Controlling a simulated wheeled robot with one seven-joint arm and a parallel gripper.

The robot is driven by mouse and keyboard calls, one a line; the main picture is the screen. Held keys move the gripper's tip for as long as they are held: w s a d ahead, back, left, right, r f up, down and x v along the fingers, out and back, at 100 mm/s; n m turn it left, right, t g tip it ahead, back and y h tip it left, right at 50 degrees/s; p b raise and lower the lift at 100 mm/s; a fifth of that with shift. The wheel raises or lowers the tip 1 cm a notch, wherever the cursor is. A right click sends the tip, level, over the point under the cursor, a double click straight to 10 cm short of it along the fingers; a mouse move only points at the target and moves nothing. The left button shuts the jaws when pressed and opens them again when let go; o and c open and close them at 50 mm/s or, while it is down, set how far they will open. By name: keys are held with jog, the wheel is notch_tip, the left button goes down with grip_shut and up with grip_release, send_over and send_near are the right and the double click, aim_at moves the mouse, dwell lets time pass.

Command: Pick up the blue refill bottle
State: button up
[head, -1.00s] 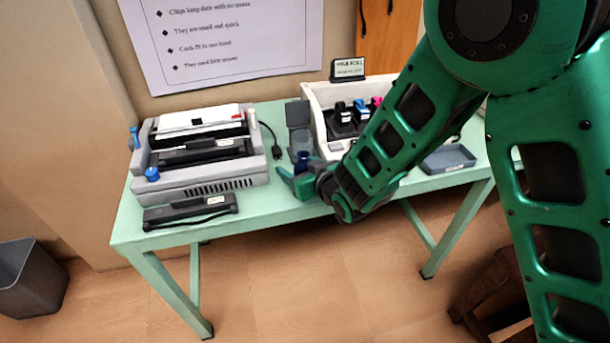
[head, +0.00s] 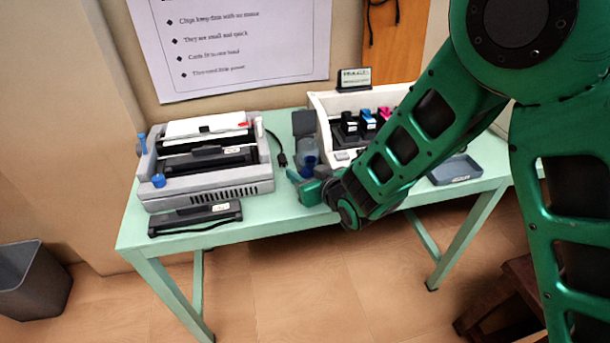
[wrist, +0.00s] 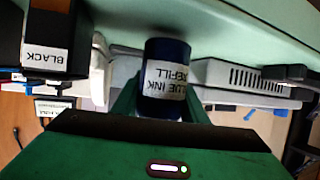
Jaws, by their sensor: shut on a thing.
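The blue refill bottle (wrist: 166,60) is dark blue with a white label reading "BLUE INK REFILL", upside down in the wrist view. It stands between the two fingers of my gripper (wrist: 160,108), which is shut on it. In the head view, the bottle (head: 309,168) shows as a small blue shape at the table's front middle. My gripper (head: 308,184) is beside it, partly hiding it. I cannot tell whether the bottle's base touches the table.
A grey printer (head: 205,190) stands to the left, with a black cartridge (head: 195,218) before it. A blue-grey tray (head: 455,170) lies at right. A box labelled BLACK (wrist: 55,35) is close in the wrist view.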

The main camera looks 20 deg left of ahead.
notch_tip(320, 180, up, 3)
jog(key=shift+s+r, duration=0.1)
jog(key=s+a+r, duration=0.4)
jog(key=s+r, duration=0.2)
jog(key=s, duration=0.4)
jog(key=shift+s+a+r, duration=0.2)
jog(key=shift+s+r, duration=0.05)
jog(key=shift+r, duration=0.1)
dwell(1.0)
